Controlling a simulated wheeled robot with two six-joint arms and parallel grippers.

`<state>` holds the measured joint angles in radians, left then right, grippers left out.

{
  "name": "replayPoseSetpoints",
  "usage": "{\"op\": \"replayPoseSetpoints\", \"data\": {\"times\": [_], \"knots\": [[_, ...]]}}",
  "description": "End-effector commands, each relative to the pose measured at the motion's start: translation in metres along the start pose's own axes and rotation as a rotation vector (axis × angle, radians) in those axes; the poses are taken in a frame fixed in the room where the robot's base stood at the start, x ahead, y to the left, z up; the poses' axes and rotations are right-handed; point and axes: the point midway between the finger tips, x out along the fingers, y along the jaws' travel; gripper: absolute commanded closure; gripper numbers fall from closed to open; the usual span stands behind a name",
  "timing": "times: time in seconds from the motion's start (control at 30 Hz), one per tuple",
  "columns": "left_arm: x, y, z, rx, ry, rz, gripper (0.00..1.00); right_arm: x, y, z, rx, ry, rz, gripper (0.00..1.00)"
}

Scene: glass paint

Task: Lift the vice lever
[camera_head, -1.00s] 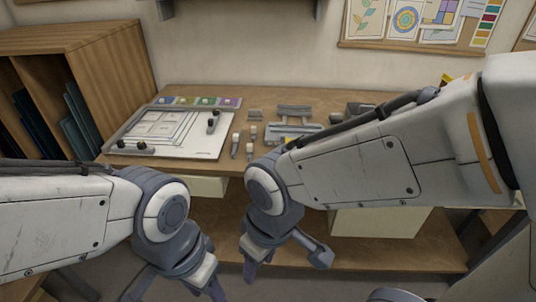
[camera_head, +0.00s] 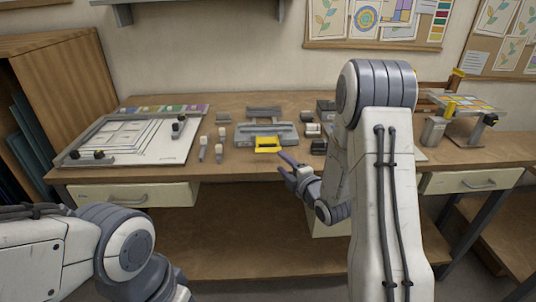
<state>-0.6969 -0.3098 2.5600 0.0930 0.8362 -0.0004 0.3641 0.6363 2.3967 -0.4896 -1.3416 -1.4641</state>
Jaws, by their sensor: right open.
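A grey vice-like device (camera_head: 283,129) sits on the workbench near its front edge. A yellow lever-like handle (camera_head: 267,145) lies low at its front and looks lowered. My right gripper (camera_head: 284,166) is open and empty, just in front of and a little right of the yellow handle, apart from it. My left arm shows at the lower left, and its gripper is out of view.
The wooden workbench (camera_head: 215,177) carries a white drawing board (camera_head: 178,153) on the left. Several small bottles (camera_head: 220,143) stand left of the vice. Small dark blocks (camera_head: 318,147) stand to its right. A stand with coloured tiles (camera_head: 468,104) is at the far right.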

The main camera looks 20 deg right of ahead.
Motion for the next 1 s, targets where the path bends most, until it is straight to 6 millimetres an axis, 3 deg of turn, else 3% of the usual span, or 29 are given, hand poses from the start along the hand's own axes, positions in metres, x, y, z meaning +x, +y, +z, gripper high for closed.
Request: {"op": "replayPoseSetpoints", "data": {"times": [0.6,1.0], "knots": [[-0.022,0.002,-0.001,0.000,0.000,0.000,0.50,0.093,0.002,0.000,-0.003,0.001,0.006,0.48],[-0.023,0.002,-0.001,0.000,0.000,0.000,0.50,0.102,0.002,0.000,-0.002,0.001,0.005,0.48]]}}
